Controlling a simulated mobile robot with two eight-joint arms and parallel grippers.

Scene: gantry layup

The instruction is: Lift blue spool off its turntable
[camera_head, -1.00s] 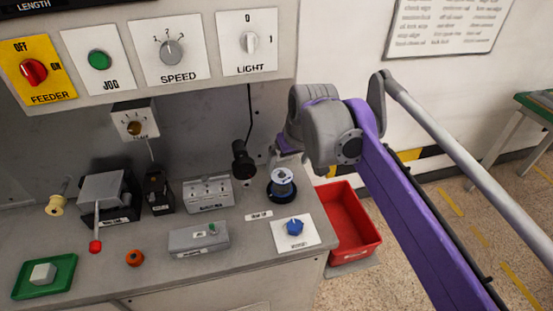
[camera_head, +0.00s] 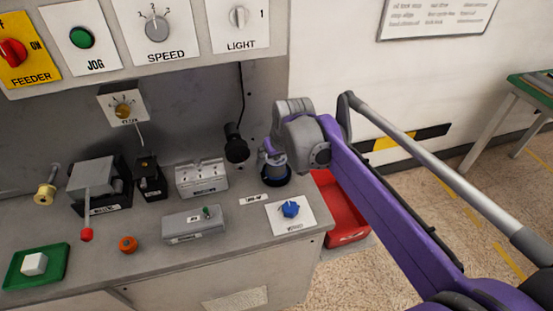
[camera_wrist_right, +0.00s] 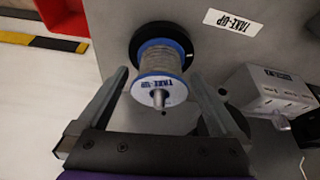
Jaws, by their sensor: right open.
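The blue spool (camera_wrist_right: 158,62), blue-rimmed with grey winding and a "TAKE-UP" label on its end, stands on its dark round turntable (camera_wrist_right: 186,33) in the right wrist view. A metal spindle sticks out of its centre. My right gripper (camera_head: 271,156) is above the spool in the head view and hides most of it; the turntable's dark base (camera_head: 279,182) shows below. In the right wrist view my open fingers lie on either side of the spool, with gaps visible. Whether either touches it, I cannot tell. My left gripper is not in view.
A red bin (camera_head: 345,215) stands right of the bench. A blue knob (camera_head: 291,209) is in front of the turntable. A grey switch box (camera_head: 202,178) and a black lamp-like fixture (camera_head: 236,147) are to the left. The wall panel rises behind.

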